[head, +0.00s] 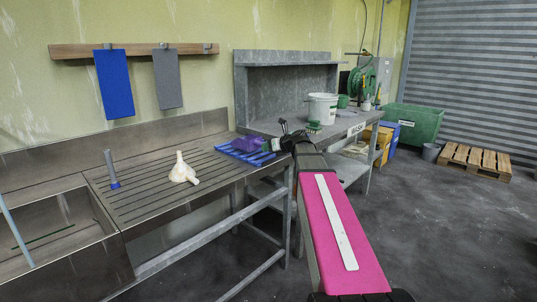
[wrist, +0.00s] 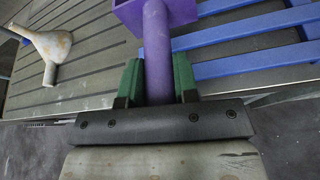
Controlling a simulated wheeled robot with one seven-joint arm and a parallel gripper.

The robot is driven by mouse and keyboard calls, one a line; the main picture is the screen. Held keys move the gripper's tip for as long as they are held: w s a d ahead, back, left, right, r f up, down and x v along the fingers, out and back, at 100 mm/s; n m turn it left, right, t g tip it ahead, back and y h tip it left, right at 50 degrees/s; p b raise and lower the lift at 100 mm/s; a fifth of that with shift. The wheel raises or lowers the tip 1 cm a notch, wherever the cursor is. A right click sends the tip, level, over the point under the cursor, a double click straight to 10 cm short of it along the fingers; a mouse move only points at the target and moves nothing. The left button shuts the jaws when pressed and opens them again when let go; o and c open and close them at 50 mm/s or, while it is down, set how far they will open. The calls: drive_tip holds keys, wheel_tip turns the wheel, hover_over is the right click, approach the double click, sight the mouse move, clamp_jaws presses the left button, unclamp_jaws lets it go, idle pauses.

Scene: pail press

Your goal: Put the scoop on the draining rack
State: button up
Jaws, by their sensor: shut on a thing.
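The purple scoop (head: 246,143) is in my gripper (head: 272,145). In the wrist view, the green fingers of my gripper (wrist: 156,78) are shut on the handle of the scoop (wrist: 157,45), with its head pointing away from me. The blue slatted draining rack (head: 238,157) lies on the ribbed steel drainboard under the scoop in the head view. In the wrist view the rack (wrist: 250,68) shows to the right of and beyond the handle. I cannot tell whether the scoop touches the rack.
A sink is at far left. A white bucket (head: 322,108) and a green brush (head: 313,127) are on the bench behind, right of the rack.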

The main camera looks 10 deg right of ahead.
drive_tip(key=shift+f, duration=1.35)
drive_tip(key=o, duration=1)
drive_tip(key=shift+f, duration=0.1)
drive_tip(key=shift+c, duration=0.2)
